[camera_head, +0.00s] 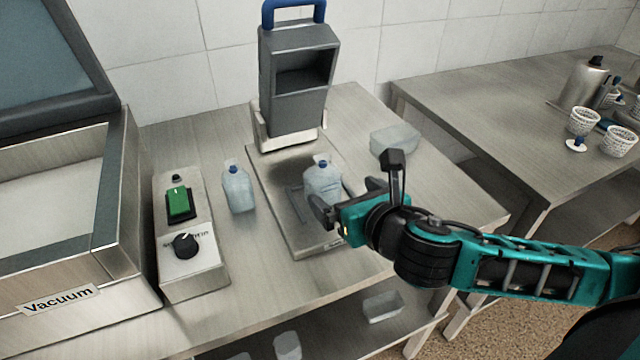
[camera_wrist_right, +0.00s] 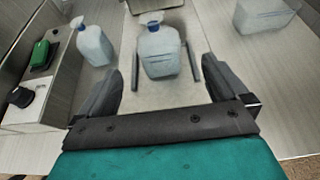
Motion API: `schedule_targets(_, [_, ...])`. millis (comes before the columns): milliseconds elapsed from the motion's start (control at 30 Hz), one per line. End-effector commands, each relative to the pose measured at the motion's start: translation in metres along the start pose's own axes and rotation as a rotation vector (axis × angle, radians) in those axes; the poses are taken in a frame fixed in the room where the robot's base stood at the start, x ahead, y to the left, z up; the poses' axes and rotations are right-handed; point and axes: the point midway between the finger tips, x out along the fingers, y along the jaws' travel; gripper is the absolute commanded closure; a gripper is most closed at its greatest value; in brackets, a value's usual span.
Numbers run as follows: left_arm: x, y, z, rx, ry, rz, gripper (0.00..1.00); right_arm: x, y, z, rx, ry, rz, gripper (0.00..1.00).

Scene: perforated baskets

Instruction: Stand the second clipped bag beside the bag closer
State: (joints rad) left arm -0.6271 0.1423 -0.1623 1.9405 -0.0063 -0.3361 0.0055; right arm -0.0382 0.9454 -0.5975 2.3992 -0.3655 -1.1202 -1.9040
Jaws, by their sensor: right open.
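One clipped bag (camera_head: 322,182), pale and translucent with a blue clip on top, stands upright on the base plate of the bag closer (camera_head: 299,80), a grey machine with a blue handle. Another clipped bag (camera_head: 238,188) stands upright on the table to the left of that plate. My right gripper (camera_head: 347,202) is open, its fingers at the near right of the bag on the plate. In the right wrist view the bag on the plate (camera_wrist_right: 160,52) lies ahead, between the open fingers (camera_wrist_right: 158,88), apart from them. My left gripper is not in view.
A control box (camera_head: 188,235) with a green switch and black knob stands left of the bags, beside the vacuum machine (camera_head: 70,250). A clear container (camera_head: 395,138) sits right of the closer. Another table (camera_head: 490,110) at right holds a flask and white baskets.

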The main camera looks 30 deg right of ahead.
Motion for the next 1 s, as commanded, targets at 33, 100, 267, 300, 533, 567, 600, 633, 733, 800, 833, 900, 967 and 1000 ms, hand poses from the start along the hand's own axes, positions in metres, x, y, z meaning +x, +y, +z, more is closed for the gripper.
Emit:
schedule_targets(33, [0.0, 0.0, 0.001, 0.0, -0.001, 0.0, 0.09, 0.011, 0.0, 0.001, 0.004, -0.002, -0.002, 0.0])
schedule_targets(100, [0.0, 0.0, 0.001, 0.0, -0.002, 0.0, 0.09, 0.024, 0.0, 0.001, 0.003, -0.002, -0.002, 0.0])
schedule_targets(267, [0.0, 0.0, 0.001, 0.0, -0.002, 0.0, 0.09, 0.044, 0.001, 0.0, 0.004, 0.0, 0.0, 0.0])
schedule_targets(300, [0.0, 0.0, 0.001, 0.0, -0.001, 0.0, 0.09, 0.047, 0.001, 0.0, 0.004, 0.0, 0.001, 0.0])
schedule_targets(533, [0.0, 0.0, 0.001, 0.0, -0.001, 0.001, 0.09, 0.064, 0.002, -0.003, 0.007, 0.002, 0.001, 0.0])
schedule_targets(567, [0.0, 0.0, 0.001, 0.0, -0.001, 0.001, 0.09, 0.068, 0.002, -0.004, 0.007, 0.001, 0.001, 0.0])
schedule_targets(600, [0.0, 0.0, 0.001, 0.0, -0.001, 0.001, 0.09, 0.075, 0.002, -0.005, 0.007, 0.001, 0.0, 0.0])
schedule_targets(633, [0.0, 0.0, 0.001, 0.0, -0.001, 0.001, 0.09, 0.079, 0.003, -0.005, 0.007, 0.001, 0.001, 0.0])
schedule_targets(733, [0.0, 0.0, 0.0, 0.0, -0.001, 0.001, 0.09, 0.092, 0.003, -0.005, 0.007, 0.001, 0.001, 0.0])
schedule_targets(800, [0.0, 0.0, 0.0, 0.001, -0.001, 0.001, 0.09, 0.098, 0.003, -0.006, 0.005, 0.001, 0.001, 0.0])
schedule_targets(833, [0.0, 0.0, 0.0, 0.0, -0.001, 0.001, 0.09, 0.1, 0.003, -0.006, 0.006, 0.002, 0.001, 0.0])
schedule_targets(900, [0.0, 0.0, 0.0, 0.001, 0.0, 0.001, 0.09, 0.102, 0.003, -0.006, 0.005, 0.002, 0.002, 0.0])
schedule_targets(967, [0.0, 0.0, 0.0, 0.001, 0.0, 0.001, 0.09, 0.103, 0.003, -0.006, 0.005, 0.001, 0.002, 0.0])
schedule_targets(1000, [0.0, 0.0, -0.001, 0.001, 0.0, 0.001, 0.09, 0.103, 0.003, -0.006, 0.005, 0.001, 0.002, 0.0])
